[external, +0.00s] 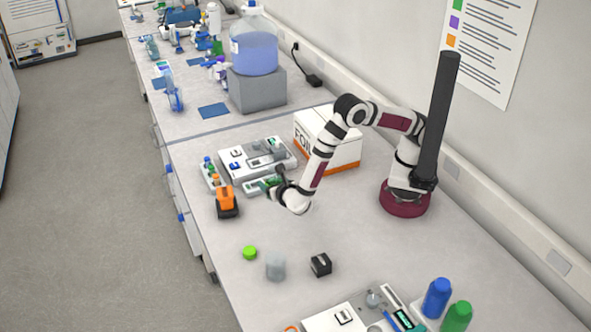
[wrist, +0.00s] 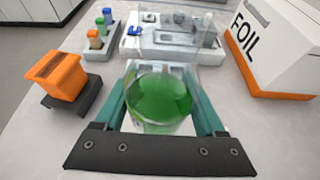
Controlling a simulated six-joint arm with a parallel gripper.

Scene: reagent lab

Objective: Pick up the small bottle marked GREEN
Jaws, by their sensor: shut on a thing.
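My gripper (wrist: 163,100) is shut on a clear, rounded vessel with green liquid (wrist: 160,103), between its two teal fingers. No marking can be read on it. In the external view my gripper (external: 272,183) is low over the bench, beside the grey-white device, and the vessel is small and partly hidden there. A small rack (wrist: 101,46) holds small bottles with blue, green (wrist: 100,22) and orange colours, left of the vessel and apart from it. A larger green bottle (external: 457,317) stands at the front right beside a blue bottle (external: 437,297).
An orange block on a black base (external: 227,200) stands close left of my gripper. The FOIL box (external: 330,141) is behind it to the right. A light green cap (external: 249,252), a translucent cup (external: 275,266) and a black block (external: 320,265) lie on the nearer bench.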

